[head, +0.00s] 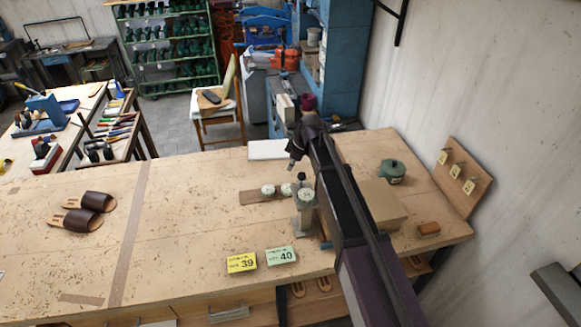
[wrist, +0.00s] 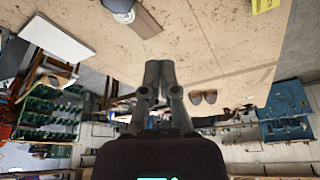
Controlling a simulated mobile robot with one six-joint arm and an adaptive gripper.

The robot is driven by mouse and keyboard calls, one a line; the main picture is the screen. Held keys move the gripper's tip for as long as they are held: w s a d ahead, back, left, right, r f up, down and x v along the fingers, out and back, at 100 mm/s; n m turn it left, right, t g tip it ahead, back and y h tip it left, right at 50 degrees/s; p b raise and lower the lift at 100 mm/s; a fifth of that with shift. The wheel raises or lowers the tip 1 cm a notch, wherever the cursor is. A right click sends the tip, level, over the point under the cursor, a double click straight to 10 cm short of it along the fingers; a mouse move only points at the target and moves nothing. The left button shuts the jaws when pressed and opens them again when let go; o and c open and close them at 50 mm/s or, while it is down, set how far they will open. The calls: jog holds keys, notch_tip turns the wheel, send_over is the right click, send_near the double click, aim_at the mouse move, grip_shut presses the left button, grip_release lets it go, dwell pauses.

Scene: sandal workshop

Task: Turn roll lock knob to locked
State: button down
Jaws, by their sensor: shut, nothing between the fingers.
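A small wooden strip (head: 250,198) lies on the workbench (head: 190,205) and carries round pale-topped pieces (head: 268,190). A pale post with a round greenish top (head: 305,197) stands at its right end, close beside my arm. I cannot tell which round piece is the roll lock knob or how it is set. My gripper (head: 291,166) is above the bench, behind the strip in the head view. In the wrist view my gripper (wrist: 158,70) is shut and empty, apart from the strip (wrist: 147,22) and a round piece (wrist: 118,5) at the top edge.
A yellow card 39 (head: 241,263) and a green card 40 (head: 281,256) lie near the front edge. Brown sandals (head: 84,209) lie at left. A cardboard-coloured box (head: 383,204), green pot (head: 392,171) and brush (head: 429,230) stand right of my arm. A white board (head: 266,150) lies behind.

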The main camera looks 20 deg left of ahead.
aim_at(300, 183)
jog(key=shift+b+x, duration=3.7)
jog(key=shift+x, duration=0.5)
jog(key=shift+d+r, duration=0.2)
jog(key=shift+d, duration=1.85)
jog(key=shift+a, duration=0.1)
